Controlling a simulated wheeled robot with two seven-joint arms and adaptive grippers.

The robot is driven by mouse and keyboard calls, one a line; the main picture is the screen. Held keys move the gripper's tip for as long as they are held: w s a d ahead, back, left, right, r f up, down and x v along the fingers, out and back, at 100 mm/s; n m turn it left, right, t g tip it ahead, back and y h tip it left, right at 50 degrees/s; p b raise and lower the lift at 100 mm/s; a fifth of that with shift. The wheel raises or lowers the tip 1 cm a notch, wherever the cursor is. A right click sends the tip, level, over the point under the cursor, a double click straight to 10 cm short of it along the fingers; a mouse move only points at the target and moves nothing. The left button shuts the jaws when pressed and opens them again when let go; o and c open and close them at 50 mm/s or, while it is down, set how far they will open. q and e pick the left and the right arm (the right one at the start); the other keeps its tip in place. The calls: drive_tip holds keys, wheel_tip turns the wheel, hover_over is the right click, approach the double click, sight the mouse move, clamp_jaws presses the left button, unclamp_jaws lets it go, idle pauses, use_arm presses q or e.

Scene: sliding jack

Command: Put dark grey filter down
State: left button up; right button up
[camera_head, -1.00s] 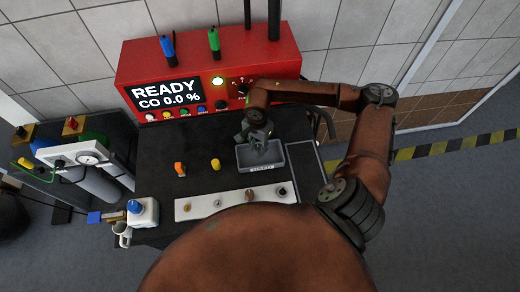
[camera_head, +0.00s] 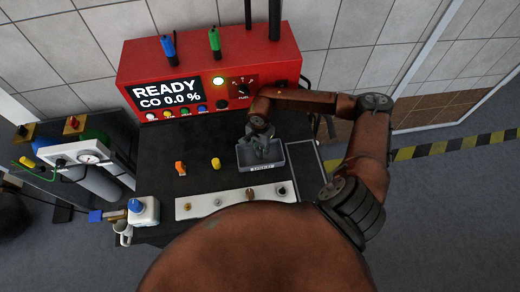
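My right gripper (camera_head: 263,155) reaches down over the small grey tray (camera_head: 245,166) on the dark bench. Its fingertips are small and dark against the tray, so I cannot tell whether they are open or shut. No dark grey filter can be clearly made out; it may be hidden at the fingers or blend into the tray. The tray has a light label on its front wall. An orange piece (camera_head: 180,168) and a yellow piece (camera_head: 216,163) stand on the bench left of the tray. My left gripper is not in view.
A white strip (camera_head: 232,202) with several fittings lies in front of the tray. A red analyser (camera_head: 211,60) reading "READY CO 0.0 %" stands behind. Bare bench (camera_head: 160,145) lies behind the orange piece.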

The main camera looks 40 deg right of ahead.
sight(260, 150)
drive_tip(key=o, duration=0.4)
drive_tip(key=shift+r, duration=0.1)
wheel_tip(260, 150, up, 12)
drive_tip(key=shift+r+b, duration=0.1)
drive_tip(key=shift+b, duration=0.3)
idle(0.6)
